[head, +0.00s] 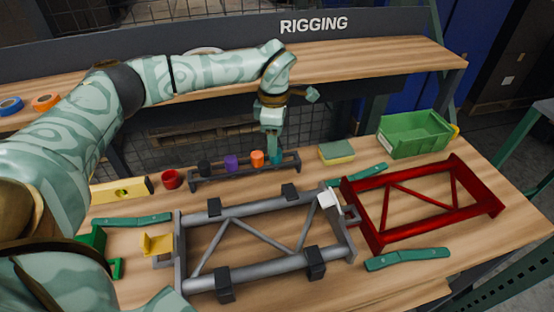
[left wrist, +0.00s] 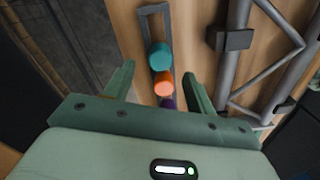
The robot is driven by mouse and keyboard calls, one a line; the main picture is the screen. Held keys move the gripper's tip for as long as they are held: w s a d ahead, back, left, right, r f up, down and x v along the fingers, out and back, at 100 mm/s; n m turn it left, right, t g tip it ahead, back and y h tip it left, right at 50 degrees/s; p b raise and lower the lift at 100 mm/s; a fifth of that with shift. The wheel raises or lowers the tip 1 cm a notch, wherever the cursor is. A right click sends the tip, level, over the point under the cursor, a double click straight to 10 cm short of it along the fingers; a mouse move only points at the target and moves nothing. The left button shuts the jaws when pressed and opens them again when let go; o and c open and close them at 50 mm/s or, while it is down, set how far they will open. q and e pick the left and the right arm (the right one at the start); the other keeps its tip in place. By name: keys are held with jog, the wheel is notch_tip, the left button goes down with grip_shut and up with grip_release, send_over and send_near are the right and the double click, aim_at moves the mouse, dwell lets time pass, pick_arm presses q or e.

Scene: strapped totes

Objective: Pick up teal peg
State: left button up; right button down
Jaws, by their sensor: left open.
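The teal peg (head: 277,158) stands at the right end of a dark grey rack (head: 245,176) in the head view, partly hidden by my left gripper. My left gripper (head: 273,150) points down over that end of the rack. In the left wrist view the teal peg (left wrist: 160,55) shows just past the line between the two spread fingertips (left wrist: 161,72). The gripper is open and empty. Whether a finger touches a peg I cannot tell. My right gripper is not in view.
Orange (head: 257,158), purple (head: 231,162) and black (head: 205,168) pegs stand in the same rack. A grey frame (head: 255,277) lies in front, with a red frame (head: 427,221) at right. A sponge (head: 337,152) and green bin (head: 413,135) are right of the rack.

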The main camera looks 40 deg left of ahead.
aim_at(276, 159)
pick_arm(q)
notch_tip(276, 159, down, 6)
jog(key=shift+w+d+r+b, duration=0.15)
jog(key=shift+r+b, duration=0.1)
jog(key=shift+b, duration=0.95)
jog(key=shift+r, duration=0.2)
jog(key=c, duration=1.1)
